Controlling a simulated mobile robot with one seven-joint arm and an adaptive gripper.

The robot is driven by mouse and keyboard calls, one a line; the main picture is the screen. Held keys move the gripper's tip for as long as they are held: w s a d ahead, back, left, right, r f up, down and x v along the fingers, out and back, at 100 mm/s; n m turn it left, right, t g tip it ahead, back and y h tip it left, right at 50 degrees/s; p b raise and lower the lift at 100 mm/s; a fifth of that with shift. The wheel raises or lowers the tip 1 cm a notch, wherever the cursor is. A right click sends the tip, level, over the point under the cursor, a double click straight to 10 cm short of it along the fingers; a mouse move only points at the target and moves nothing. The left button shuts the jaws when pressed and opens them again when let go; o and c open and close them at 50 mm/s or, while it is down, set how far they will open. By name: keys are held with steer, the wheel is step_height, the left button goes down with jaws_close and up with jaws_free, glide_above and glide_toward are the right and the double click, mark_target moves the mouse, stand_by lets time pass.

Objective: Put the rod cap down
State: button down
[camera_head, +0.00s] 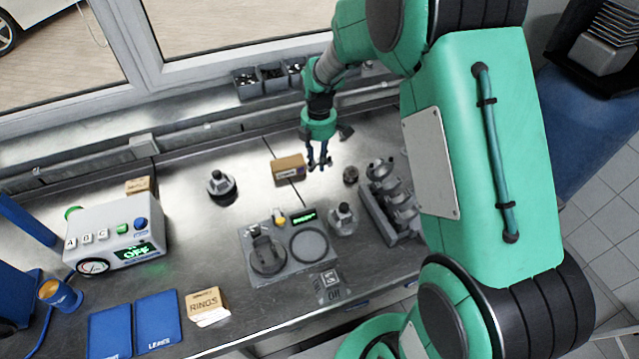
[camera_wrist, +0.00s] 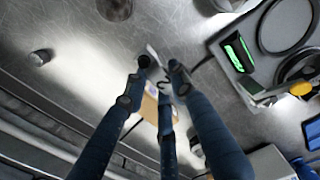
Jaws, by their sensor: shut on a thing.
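My gripper (camera_head: 318,163) hangs above the metal bench, just right of a small cardboard box and left of the crankshaft. In the wrist view its dark blue fingers (camera_wrist: 161,68) close together around something small. A thin light-grey piece, likely the rod cap (camera_wrist: 153,52), shows between the fingertips. Most of it is hidden by the fingers, and I cannot make it out in the head view. The fingertips are apart from the bench, as far as the head view shows.
The small box (camera_head: 288,167) is close by. The crankshaft (camera_head: 393,200) and a small dark cylinder (camera_head: 351,175) are to the right. Pistons stand left (camera_head: 221,187) and in front (camera_head: 342,220). A grey ring station (camera_head: 289,262) is nearer. Bare bench (camera_head: 245,160) lies left of the box.

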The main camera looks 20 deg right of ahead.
glide_above(319, 185)
steer(key=shift+f, duration=2.25)
steer(key=shift+f, duration=0.1)
steer(key=shift+f+b, duration=0.6)
steer(key=shift+f, duration=1.8)
steer(key=shift+f, duration=0.15)
steer(key=c, duration=1.4)
jaws_free()
steer(key=shift+c, duration=0.2)
step_height(319, 185, up, 12)
steer(key=shift+r+p, duration=0.15)
steer(key=shift+p, duration=0.6)
